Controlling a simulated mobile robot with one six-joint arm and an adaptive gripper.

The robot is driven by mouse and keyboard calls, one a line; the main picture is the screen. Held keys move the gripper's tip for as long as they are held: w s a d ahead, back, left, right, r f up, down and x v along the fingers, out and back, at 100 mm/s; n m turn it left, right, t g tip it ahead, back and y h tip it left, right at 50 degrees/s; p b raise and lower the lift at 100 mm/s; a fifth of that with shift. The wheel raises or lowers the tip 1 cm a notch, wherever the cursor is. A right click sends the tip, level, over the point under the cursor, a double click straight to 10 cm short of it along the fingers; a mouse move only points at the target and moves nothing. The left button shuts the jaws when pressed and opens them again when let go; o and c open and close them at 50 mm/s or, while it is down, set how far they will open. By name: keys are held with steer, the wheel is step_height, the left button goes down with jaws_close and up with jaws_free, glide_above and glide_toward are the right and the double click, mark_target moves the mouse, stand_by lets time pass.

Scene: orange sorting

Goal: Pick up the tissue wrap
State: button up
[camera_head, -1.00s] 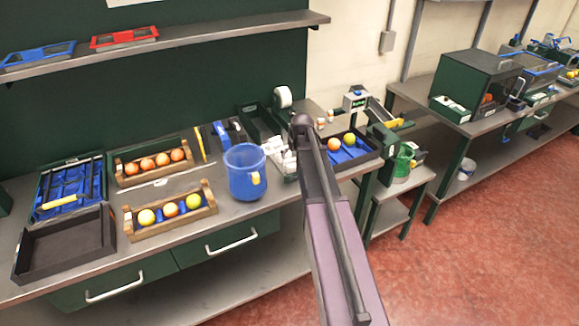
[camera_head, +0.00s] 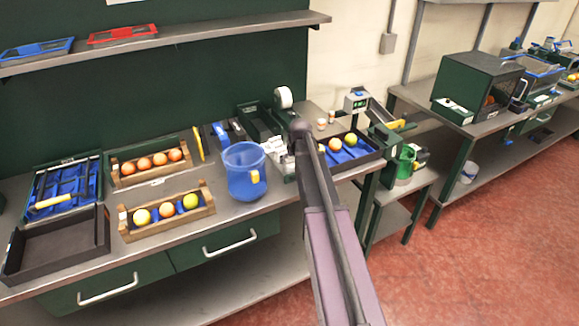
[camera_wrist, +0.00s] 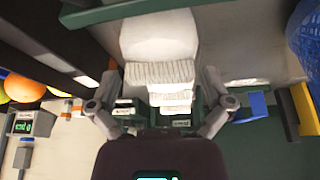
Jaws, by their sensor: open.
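White folded tissue wraps (camera_wrist: 160,72) lie stacked in the middle of the wrist view, with ribbed edges towards me. In the head view, white pieces that look like the tissue wrap (camera_head: 275,147) show just left of my arm, behind the blue jug. My gripper (camera_wrist: 160,82) is open, one finger on each side of the white stack. I cannot tell whether the fingers touch it. In the head view my own arm hides the gripper and part of the stack.
A blue jug (camera_head: 245,187) stands close left of the stack, near the bench edge. A dark fruit tray (camera_head: 368,161) is to the right. A white roll (camera_head: 284,97) stands behind. Wooden crates of fruit and an empty dark tray (camera_head: 55,268) lie further left.

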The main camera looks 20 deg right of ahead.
mark_target(293, 158)
steer(key=c, duration=0.5)
steer(key=shift+r, duration=0.15)
stand_by(0.3)
step_height(293, 158, up, 10)
steer(key=p, duration=1)
stand_by(0.6)
steer(key=shift+f+b, duration=1.05)
steer(key=shift+f, duration=0.1)
